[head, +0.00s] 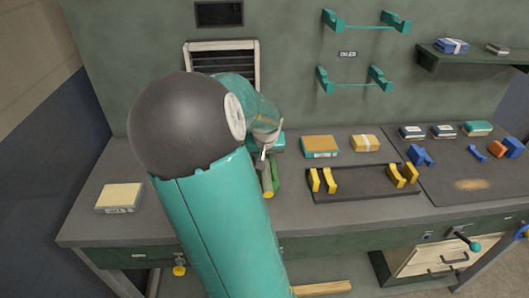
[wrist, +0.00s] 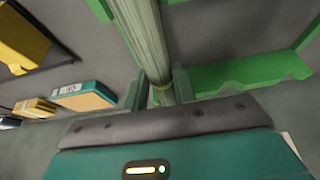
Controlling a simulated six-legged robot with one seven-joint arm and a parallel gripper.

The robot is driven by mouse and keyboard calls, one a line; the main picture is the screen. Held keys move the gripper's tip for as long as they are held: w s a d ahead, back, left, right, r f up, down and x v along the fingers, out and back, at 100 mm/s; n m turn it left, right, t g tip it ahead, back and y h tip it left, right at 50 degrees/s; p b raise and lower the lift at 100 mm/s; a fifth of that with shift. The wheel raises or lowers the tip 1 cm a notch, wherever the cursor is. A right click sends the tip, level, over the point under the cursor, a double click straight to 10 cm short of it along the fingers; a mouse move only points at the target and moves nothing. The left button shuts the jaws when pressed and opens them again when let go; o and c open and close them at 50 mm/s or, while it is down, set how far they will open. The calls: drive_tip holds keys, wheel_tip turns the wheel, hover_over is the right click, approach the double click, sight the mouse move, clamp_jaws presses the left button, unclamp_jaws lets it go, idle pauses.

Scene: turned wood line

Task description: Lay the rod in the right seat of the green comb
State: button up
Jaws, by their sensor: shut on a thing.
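My gripper (wrist: 160,90) is shut on the rod (wrist: 144,32), a long pale green-grey bar that runs between its two fingers and away to the top of the wrist view. The rod also shows in the head view (head: 266,179), below my gripper (head: 262,154), with a yellowish near end. The green comb (wrist: 250,70) shows at the right of the wrist view, beside the rod. In the head view only a green sliver of the comb (head: 275,175) shows, because my arm hides the rest. I cannot tell whether the rod touches a seat.
A dark tray (head: 350,190) with yellow supports stands right of the rod. Teal-and-orange (head: 319,146) and yellow (head: 365,143) boxes lie behind it. A cream box (head: 119,197) lies on the left of the bench. Teal wall brackets (head: 355,80) hang above.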

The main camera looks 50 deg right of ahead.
drive_tip(key=shift+s, duration=0.1)
drive_tip(key=o, duration=1.1)
drive_tip(key=shift+r, duration=0.1)
drive_tip(key=v, duration=0.6)
drive_tip(key=shift+a+r, duration=0.15)
drive_tip(key=shift+r, duration=0.2)
drive_tip(key=shift+v, duration=3.45)
